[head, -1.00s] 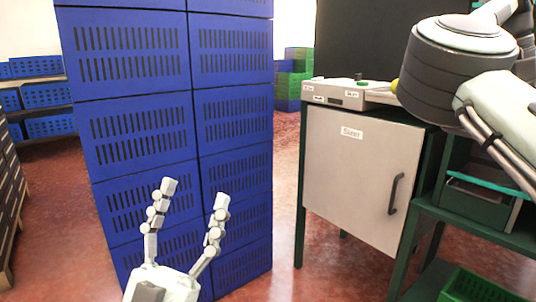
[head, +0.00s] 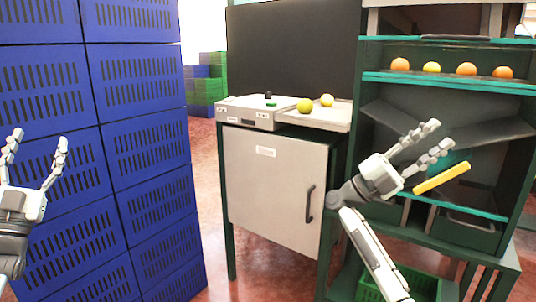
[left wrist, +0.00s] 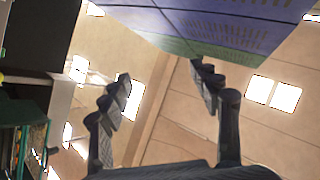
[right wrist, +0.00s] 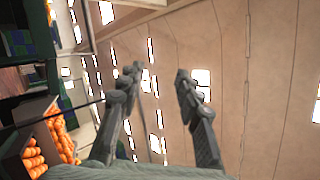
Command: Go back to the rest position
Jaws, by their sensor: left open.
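My left gripper (head: 36,160) is at the far left of the head view, in front of the blue crate stack. Its fingers point up and are spread with nothing between them; they also show open in the left wrist view (left wrist: 165,95). My right gripper (head: 438,142) is right of centre in the head view, in front of the green rack. Its fingers point up and to the right, apart and empty. The right wrist view shows the same two fingers (right wrist: 158,80) apart with nothing between them.
Blue crates (head: 150,140) stand stacked close by the left gripper. A grey cabinet (head: 262,190) carries a green-yellow fruit (head: 304,105) and a yellow one (head: 327,100). Oranges (head: 466,69) lie on the rack's upper shelf (head: 440,82). A green crate (head: 415,285) sits low. Red floor shows between stack and cabinet.

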